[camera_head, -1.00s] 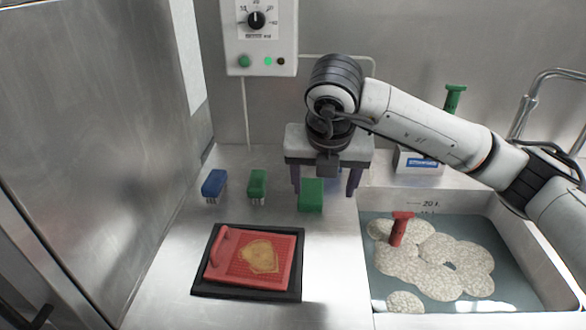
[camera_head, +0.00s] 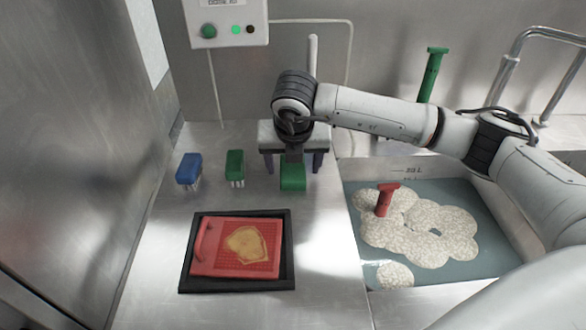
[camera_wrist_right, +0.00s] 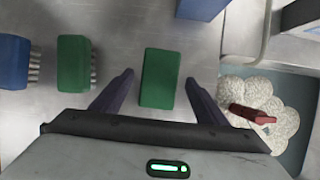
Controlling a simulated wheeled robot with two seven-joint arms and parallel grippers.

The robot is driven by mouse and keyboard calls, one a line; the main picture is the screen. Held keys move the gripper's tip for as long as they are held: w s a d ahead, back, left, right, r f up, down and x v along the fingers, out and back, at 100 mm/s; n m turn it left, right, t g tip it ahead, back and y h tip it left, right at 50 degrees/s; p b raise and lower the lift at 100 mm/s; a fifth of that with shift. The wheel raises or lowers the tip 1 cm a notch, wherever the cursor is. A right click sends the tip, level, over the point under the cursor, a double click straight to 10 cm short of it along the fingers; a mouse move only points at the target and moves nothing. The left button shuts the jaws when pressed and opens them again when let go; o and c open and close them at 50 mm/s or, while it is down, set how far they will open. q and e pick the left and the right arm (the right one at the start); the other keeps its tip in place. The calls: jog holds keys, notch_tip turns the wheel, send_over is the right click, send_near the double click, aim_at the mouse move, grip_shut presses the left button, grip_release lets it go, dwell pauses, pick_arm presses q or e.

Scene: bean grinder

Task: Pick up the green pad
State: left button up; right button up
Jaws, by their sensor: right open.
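The green pad (camera_head: 293,178) is a plain green block on the steel counter, partly hidden in the head view by my right arm. My right gripper (camera_head: 293,168) is open above it, with one dark finger to each side. In the right wrist view the green pad (camera_wrist_right: 159,78) shows between the spread fingers of the right gripper (camera_wrist_right: 159,76), with a gap on both sides. No contact shows. My left gripper is not in view.
A green brush (camera_head: 235,168) and a blue brush (camera_head: 189,170) stand left of the pad. A black-rimmed tray (camera_head: 187,270) with a red board (camera_head: 215,262) lies in front. A sink (camera_head: 460,270) holding a red-handled tool (camera_head: 384,200) is at right.

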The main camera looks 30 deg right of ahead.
jog(key=shift+w+f, duration=0.15)
jog(key=shift+f, duration=0.15)
jog(key=shift+f, duration=0.1)
jog(key=shift+f+b, duration=0.1)
jog(key=shift+b, duration=0.3)
dwell(0.5)
jog(key=c, duration=1.1)
